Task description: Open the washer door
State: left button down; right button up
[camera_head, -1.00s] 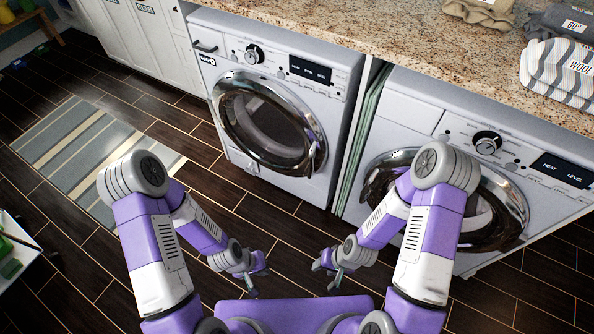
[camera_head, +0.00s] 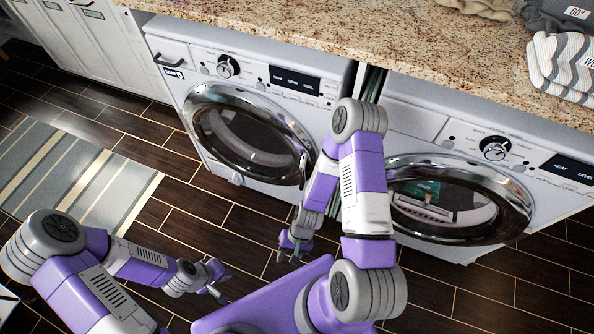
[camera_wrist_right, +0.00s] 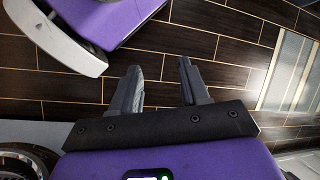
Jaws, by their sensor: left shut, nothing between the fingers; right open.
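The white washer (camera_head: 200,110) on the left has a drawer, a dial and a dark display. Its round chrome-rimmed door (camera_head: 250,135) looks closed, with a handle (camera_head: 303,166) at the right side of its rim. My right gripper (camera_head: 293,250) is open and empty, below and apart from the door, over the floor. It also shows open in the right wrist view (camera_wrist_right: 160,72), with only floor and my own body ahead. My left gripper (camera_head: 220,283) is shut and empty, lower left of the right one and further from the door.
A second machine (camera_head: 415,118) with a round door (camera_head: 460,200) stands to the right, partly behind my right arm. A granite counter (camera_head: 400,40) runs above both, with folded laundry (camera_head: 565,70). A striped rug (camera_head: 75,190) lies left. Wooden floor (camera_head: 190,220) before the washer is clear.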

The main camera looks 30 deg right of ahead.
aim_at(303, 179)
jog(key=w+a+f+m+t+y+b, duration=0.1)
jog(key=w+f+m+t+y+b, duration=0.15)
jog(key=w+m+t+y, duration=1)
jog(key=w+d+f+m+t+h+b, duration=0.1)
jog(key=w+d+m+t+h, duration=0.25)
jog(key=d+m+h, duration=0.55)
jog(key=w+d+f+m+t+h+b, duration=0.15)
jog(key=d+m+t+h, duration=0.4)
jog(key=d, duration=0.55)
jog(key=shift+m+g+h, duration=0.3)
jog(key=shift+m+g, duration=0.55)
jog(key=shift+m, duration=0.05)
jog(key=w+b, duration=0.1)
jog(key=w, duration=0.6)
jog(key=shift+w+a, duration=0.15)
jog(key=shift+a, duration=0.05)
pick_arm(q)
notch_tip(303, 179, down, 7)
jog(key=s, duration=0.1)
jog(key=shift+r, duration=0.2)
